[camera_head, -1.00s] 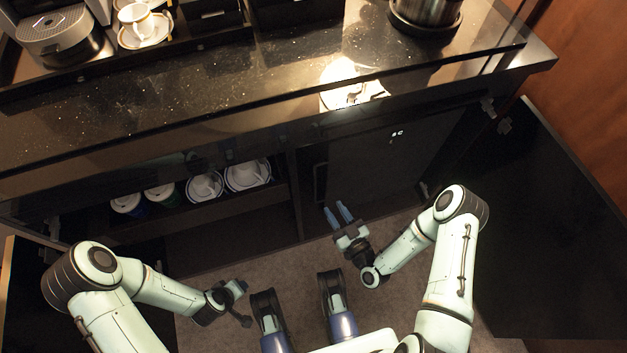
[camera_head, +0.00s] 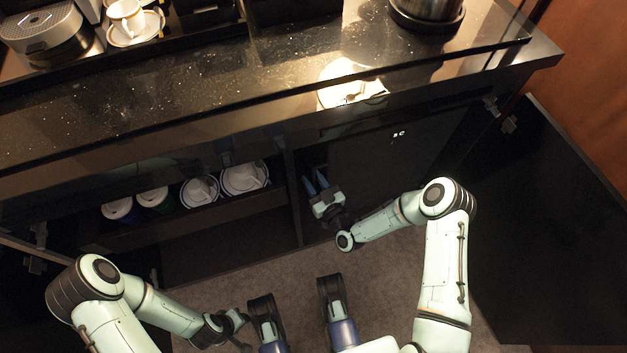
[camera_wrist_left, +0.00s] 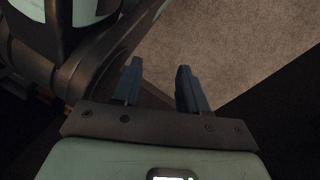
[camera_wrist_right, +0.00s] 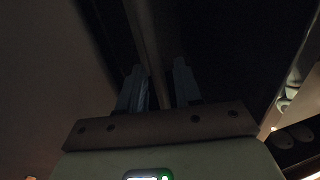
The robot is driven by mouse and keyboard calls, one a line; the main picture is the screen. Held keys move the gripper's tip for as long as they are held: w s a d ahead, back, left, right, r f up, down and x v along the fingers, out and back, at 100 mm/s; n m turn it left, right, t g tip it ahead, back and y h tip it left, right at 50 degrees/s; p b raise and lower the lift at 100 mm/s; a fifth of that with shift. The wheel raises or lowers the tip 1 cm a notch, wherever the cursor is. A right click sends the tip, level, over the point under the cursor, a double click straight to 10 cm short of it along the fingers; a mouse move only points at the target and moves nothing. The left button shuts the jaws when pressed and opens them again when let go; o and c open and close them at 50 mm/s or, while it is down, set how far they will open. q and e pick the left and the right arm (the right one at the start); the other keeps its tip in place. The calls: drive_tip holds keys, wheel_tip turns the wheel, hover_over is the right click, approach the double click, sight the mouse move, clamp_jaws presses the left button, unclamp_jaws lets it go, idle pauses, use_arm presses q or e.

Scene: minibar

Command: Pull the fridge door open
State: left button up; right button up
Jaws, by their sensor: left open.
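The fridge door (camera_head: 375,160) is a dark panel set in the right part of the counter's lower front and looks shut. Its handle was at the left edge and is now largely hidden by my right gripper (camera_head: 316,184). The right gripper's fingers are apart at that edge. In the right wrist view, a pale upright strip (camera_wrist_right: 145,40) runs between the fingers (camera_wrist_right: 158,88); I cannot tell whether they touch it. My left gripper (camera_head: 241,331) is low over the floor, open and empty; its parted fingers show in the left wrist view (camera_wrist_left: 157,85).
An open dark cabinet door (camera_head: 550,210) stands at the right. Left of the fridge, a shelf (camera_head: 215,208) holds cups and saucers. The dark countertop (camera_head: 230,100) overhangs above. Carpet (camera_head: 285,262) below is mostly clear.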

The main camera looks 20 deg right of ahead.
clamp_jaws()
drive_tip(key=shift+s, duration=0.1)
